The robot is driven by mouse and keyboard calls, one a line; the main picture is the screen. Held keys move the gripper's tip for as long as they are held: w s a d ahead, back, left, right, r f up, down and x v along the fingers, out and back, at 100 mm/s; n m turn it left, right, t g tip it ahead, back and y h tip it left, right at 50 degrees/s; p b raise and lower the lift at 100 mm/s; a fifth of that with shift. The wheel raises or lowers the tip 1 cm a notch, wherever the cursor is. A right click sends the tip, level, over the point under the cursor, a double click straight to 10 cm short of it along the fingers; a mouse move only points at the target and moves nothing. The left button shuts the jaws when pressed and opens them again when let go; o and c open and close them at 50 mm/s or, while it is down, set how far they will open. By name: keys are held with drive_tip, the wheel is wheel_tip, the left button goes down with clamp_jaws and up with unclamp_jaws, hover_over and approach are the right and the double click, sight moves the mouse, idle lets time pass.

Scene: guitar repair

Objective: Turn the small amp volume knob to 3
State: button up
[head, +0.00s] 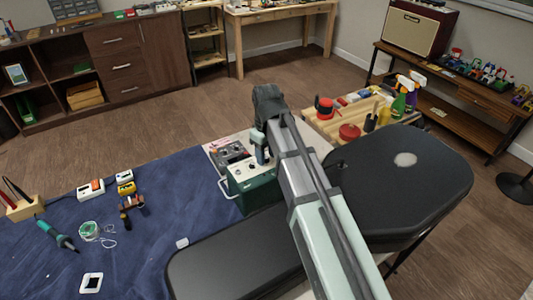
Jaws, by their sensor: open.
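A small green amp (255,195) with a pale top panel (240,170) and a side handle stands near the middle of the head view. Small dark knobs show on its panel, but their markings are too small to read. My gripper (262,158) points down over the back right of this panel, and my arm covers the amp's right side. I see nothing held in the gripper. Whether its fingers touch a knob, and which one, I cannot tell.
A grey device (232,153) sits just behind the amp. A blue cloth (135,235) with tools spreads to the left. A black guitar case (225,262) lies in front and to the right.

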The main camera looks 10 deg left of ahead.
clamp_jaws()
idle(0.4)
drive_tip(key=shift+m, duration=2.9)
unclamp_jaws()
